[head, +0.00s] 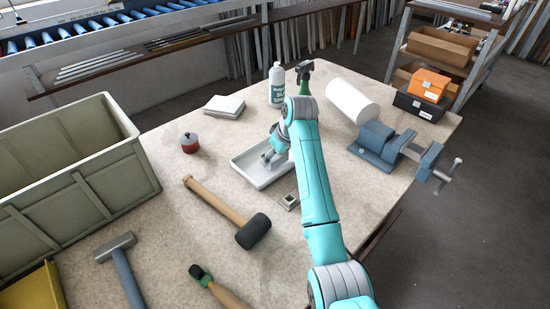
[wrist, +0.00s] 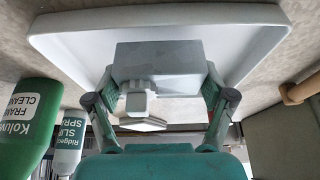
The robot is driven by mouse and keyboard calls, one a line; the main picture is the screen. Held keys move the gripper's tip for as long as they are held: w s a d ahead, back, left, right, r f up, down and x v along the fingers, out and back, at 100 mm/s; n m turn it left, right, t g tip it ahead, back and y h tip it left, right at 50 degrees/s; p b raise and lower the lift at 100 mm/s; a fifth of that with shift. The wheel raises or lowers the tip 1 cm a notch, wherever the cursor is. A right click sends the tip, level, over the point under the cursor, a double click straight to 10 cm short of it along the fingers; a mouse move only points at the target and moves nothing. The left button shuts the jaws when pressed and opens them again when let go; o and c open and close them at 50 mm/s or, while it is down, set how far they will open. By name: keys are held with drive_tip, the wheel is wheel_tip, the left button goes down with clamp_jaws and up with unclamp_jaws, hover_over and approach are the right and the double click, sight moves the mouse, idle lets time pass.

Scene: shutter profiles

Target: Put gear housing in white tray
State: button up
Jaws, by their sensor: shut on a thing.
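The white tray (head: 259,180) lies on the table, left of my arm. My gripper (head: 269,154) is over the tray, pointing down into it. In the wrist view, my gripper (wrist: 161,82) has its two fingers on either side of a grey block-shaped part, the gear housing (wrist: 158,56), and is shut on it. The housing shows against the inside of the tray (wrist: 70,42); I cannot tell whether it touches the tray floor. In the head view the housing is mostly hidden by my gripper.
A mallet (head: 254,231) lies in front of the tray, and a small metal piece (head: 288,201) lies near its right front. A red-and-grey tin (head: 190,143), a white bottle (head: 276,85), a white roll (head: 352,101) and a blue vise (head: 385,145) stand around it.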

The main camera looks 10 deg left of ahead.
drive_tip(key=shift+f, duration=0.6)
drive_tip(key=o, duration=1.4)
drive_tip(key=shift+d+f, duration=0.1)
drive_tip(key=shift+f, duration=0.05)
drive_tip(key=v, duration=1.2)
